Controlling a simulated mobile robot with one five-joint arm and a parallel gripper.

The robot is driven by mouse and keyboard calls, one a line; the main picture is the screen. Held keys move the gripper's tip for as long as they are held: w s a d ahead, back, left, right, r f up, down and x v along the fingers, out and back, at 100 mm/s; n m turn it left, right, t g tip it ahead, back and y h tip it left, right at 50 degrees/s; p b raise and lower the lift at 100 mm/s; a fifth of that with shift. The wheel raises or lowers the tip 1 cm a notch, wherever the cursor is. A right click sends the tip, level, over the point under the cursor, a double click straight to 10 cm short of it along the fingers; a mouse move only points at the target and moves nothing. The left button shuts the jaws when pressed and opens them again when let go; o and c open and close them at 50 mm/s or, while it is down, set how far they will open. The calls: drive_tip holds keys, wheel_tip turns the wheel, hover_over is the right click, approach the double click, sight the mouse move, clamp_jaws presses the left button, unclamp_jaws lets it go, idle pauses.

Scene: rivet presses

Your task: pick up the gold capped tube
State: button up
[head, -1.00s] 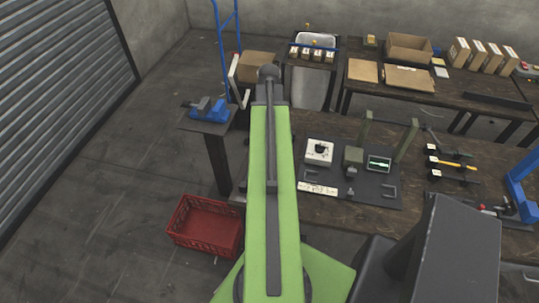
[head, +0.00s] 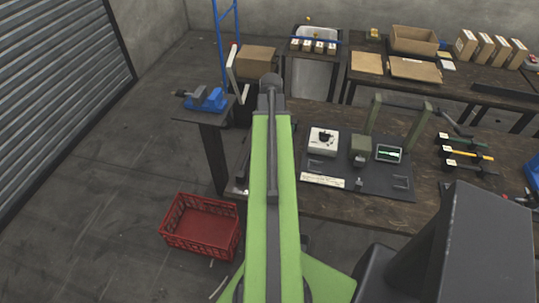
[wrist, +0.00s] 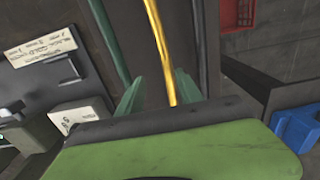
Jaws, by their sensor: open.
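In the wrist view a long gold tube (wrist: 160,45) runs from the top edge down between my gripper's fingers. My gripper (wrist: 158,88) is open, with one green finger on each side of the gold tube. I cannot tell whether either finger touches it. A dark green tube (wrist: 108,45) lies to the left, beside the left finger. In the head view my arm hides the gripper and the gold tube.
A dark board (head: 375,185) with a white box (head: 323,141) and a label (head: 323,181) lies on the wooden bench (head: 330,209). A blue vise (head: 207,98) stands on a small stand at left. A red crate (head: 200,242) is on the floor.

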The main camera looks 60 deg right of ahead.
drive_tip(key=f+b, duration=0.5)
drive_tip(key=shift+w+a+f, duration=0.2)
drive_tip(key=shift+w+a, duration=0.05)
drive_tip(key=shift+w, duration=0.05)
drive_tip(key=shift+r, duration=0.2)
clamp_jaws()
